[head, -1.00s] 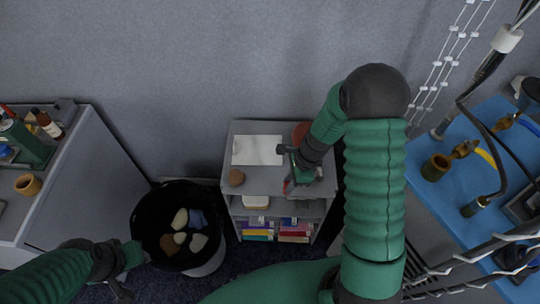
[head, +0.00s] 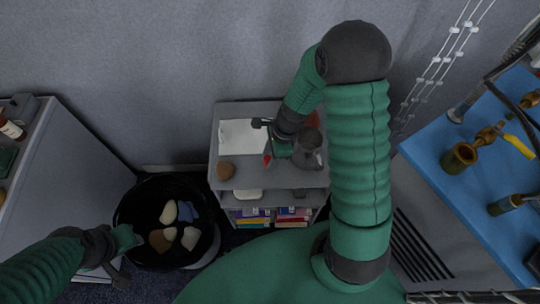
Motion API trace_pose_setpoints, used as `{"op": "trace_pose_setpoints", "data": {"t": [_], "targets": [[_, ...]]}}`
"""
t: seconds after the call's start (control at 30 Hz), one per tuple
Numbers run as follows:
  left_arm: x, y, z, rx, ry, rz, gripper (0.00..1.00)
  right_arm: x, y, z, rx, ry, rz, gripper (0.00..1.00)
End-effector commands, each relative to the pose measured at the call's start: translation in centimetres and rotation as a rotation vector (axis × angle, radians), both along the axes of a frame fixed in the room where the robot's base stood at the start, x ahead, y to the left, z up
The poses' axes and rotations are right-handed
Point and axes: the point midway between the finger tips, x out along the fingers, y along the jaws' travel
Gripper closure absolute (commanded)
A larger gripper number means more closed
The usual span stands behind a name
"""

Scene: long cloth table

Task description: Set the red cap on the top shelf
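A small red piece (head: 267,160), which may be the red cap, shows at the lower side of my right gripper (head: 268,140). The gripper is over the top of the grey shelf unit (head: 218,142). Its dark and green parts look apart, but I cannot tell whether it holds the red piece or whether that piece touches the shelf. A second reddish thing (head: 312,118) on the shelf top is mostly hidden behind my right arm. My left gripper (head: 126,260) is low at the left, beside the black bin, with fingers apart and empty.
Books (head: 252,216) fill a lower shelf. The black bin (head: 128,210) holds several stones. A blue-topped bench (head: 430,160) stands at right.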

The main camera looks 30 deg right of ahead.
Motion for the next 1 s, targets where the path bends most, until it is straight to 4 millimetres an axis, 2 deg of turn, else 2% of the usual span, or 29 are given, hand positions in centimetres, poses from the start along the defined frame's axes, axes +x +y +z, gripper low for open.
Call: {"op": "trace_pose_setpoints", "data": {"t": [0.27, 0.37, 0.47, 0.7, 0.9, 0.97, 1.0], "targets": [[0.0, 0.0, 0.0, 0.0, 0.0, 0.001, 0.64, 0.0, -0.1, 0.0, 0.001, 0.0, 0.001, 0.55], [0.0, 0.0, 0.3, 0.0, 0.0, 0.001, 0.64, 0.0, -0.3, 0.9, 0.0, -0.002, 0.001, 0.55], [0.0, 0.0, 0.9, 0.0, 0.0, 0.001, 0.64, -0.1, -0.8, 2.8, -0.002, -0.004, 0.001, 0.55], [0.0, 0.0, 2.4, 0.0, 0.0, 0.0, 0.64, -0.8, -2.4, 8.8, -0.001, -0.004, 0.001, 0.55], [0.0, 0.0, 2.8, 0.0, 0.0, 0.001, 0.64, -1.2, -2.9, 11.4, -0.002, -0.003, 0.012, 0.55], [0.0, 0.0, 2.8, 0.0, 0.0, 0.001, 0.64, -1.5, -2.5, 11.7, -0.023, -0.017, 0.092, 0.55], [0.0, 0.0, 2.8, 0.0, 0.0, 0.001, 0.64, -1.9, -1.9, 11.9, -0.056, -0.042, 0.206, 0.55]]}}
